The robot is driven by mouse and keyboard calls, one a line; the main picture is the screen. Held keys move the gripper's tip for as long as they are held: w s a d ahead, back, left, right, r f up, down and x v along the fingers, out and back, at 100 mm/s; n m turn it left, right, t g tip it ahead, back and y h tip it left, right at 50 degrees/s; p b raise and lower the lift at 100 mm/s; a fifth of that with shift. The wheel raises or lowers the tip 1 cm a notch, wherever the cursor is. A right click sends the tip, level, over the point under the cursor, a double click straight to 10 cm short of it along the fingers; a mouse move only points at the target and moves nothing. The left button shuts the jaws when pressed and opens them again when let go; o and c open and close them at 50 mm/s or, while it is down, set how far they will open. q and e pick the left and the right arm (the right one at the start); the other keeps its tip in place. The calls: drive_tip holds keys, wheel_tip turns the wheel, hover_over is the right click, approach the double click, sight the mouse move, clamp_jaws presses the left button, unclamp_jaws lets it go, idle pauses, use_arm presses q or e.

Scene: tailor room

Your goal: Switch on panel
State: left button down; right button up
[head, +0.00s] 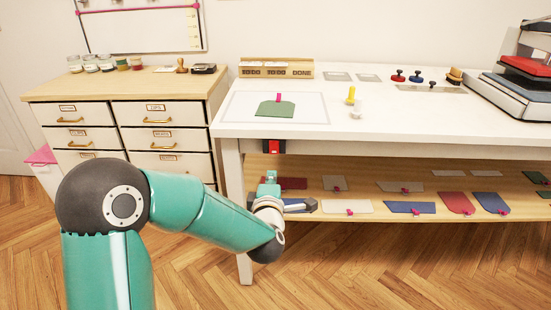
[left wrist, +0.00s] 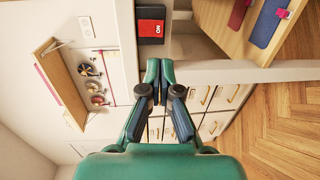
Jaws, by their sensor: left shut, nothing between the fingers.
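The switch panel (head: 273,146) is a small red and black block under the front edge of the white table, near its left leg. In the left wrist view the panel (left wrist: 150,27) is at the top, with a black part and a red part marked "ON". My left gripper (head: 312,205) is below and a little right of the panel in the head view, in front of the lower shelf. In the left wrist view its fingertips (left wrist: 159,70) are together and empty, apart from the panel. My right gripper is not in view.
The white table (head: 390,125) holds a green piece on a mat, stamps and a press at right. Its lower shelf (head: 355,190) carries several coloured pieces. A drawer cabinet (head: 112,95) stands left. Wooden floor (head: 370,265) in front is clear.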

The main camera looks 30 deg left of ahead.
sight(274, 153)
use_arm(q)
drive_tip(key=x, duration=1.2)
drive_tip(key=shift+a+p, duration=0.1)
drive_tip(key=shift+p, duration=0.25)
drive_tip(key=shift+f, duration=0.1)
